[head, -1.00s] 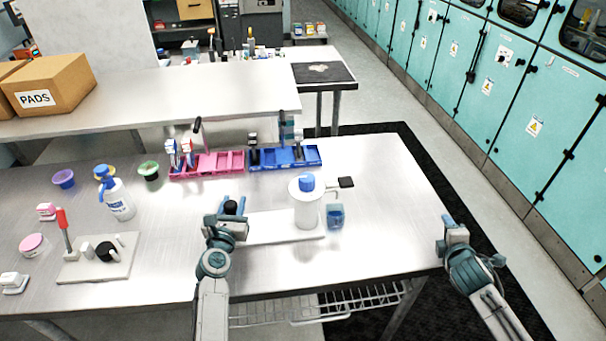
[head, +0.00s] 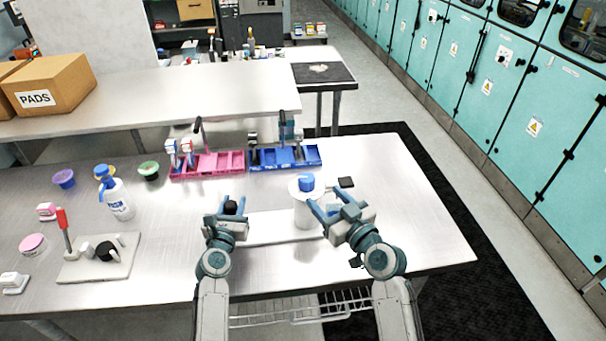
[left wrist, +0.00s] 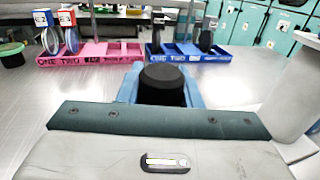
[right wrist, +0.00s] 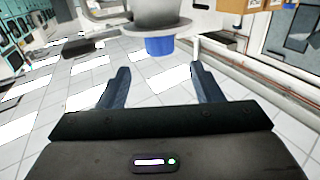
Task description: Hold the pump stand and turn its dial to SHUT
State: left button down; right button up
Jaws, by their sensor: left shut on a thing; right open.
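The pump stand has a pale base plate (head: 268,229), a white cylinder (head: 302,212) and a blue dial (head: 306,183) on top. My left gripper (head: 231,206) is shut on the stand's black knob (left wrist: 163,85), at the left end of the base. My right gripper (head: 327,203) is open beside the top of the cylinder, at the lower right of the dial. In the right wrist view the scene looks upside down; the blue dial (right wrist: 160,45) shows beyond the two open fingers, apart from them. Any marking such as SHUT is unreadable.
A black pad-like piece (head: 346,182) stands right of the cylinder. Pink (head: 207,166) and blue (head: 285,158) trays lie behind. The table's right side is clear.

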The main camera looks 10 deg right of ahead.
aim_at(303, 174)
jog(key=x, duration=1.1)
jog(key=shift+f, duration=0.1)
jog(key=shift+c, duration=0.2)
